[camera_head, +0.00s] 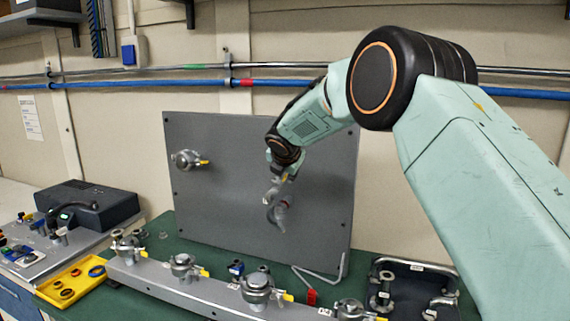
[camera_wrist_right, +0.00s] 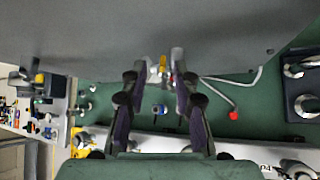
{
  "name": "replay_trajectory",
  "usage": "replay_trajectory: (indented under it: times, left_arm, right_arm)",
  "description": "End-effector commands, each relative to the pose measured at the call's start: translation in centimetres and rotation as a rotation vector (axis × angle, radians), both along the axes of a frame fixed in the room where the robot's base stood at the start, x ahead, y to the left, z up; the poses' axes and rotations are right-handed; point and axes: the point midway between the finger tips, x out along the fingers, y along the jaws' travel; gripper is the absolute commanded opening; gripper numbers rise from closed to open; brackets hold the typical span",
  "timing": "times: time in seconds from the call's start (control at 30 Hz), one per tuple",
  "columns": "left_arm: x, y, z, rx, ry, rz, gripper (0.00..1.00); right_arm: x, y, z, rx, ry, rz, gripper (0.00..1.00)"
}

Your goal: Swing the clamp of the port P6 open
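My right gripper (camera_head: 277,200) reaches down from the right to the grey upright panel (camera_head: 225,205). In the right wrist view its two dark, purple-padded fingers (camera_wrist_right: 162,72) stand apart. A small metal part with a yellow piece (camera_wrist_right: 162,66) shows between the fingertips; contact cannot be told. The gripper and arm cover this part of the panel in the head view. One round metal port with a clamp and yellow tab (camera_head: 186,160) is plain on the panel's left. No label reading P6 can be made out. My left gripper is in neither view.
A metal rail (camera_head: 160,281) with several clamped ports runs in front of the panel. A yellow tray (camera_head: 73,291) stands left and a dark tray (camera_head: 400,267) right. A red-tipped bent tool (camera_head: 311,297) and a blue part (camera_head: 237,268) lie between panel and rail.

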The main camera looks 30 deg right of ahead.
Motion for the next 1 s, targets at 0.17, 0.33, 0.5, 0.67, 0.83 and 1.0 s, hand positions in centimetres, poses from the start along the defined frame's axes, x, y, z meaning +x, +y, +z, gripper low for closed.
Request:
replay_trajectory:
  times: [0.17, 0.33, 0.5, 0.67, 0.83, 1.0]
  left_arm:
    - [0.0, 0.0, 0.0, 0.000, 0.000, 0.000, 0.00]
    - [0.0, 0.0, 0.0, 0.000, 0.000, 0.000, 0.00]
    - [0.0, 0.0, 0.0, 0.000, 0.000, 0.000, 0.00]
    - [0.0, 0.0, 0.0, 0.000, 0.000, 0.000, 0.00]
    - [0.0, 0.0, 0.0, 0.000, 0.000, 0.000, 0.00]
    - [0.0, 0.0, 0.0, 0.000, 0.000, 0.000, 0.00]
  right_arm:
    - [-2.2, 1.1, 2.2, 0.000, -0.001, 0.002, 0.29]
    - [-4.3, 2.2, 4.2, -0.002, -0.001, 0.002, 0.29]
    - [-6.0, 3.0, 5.7, 0.000, -0.001, 0.002, 0.29]
    - [-6.8, 3.4, 6.3, 0.000, 0.001, 0.001, 0.29]
    - [-7.0, 3.4, 6.4, 0.000, 0.002, 0.000, 0.29]
    - [-7.0, 3.4, 6.4, 0.000, 0.002, 0.000, 0.29]
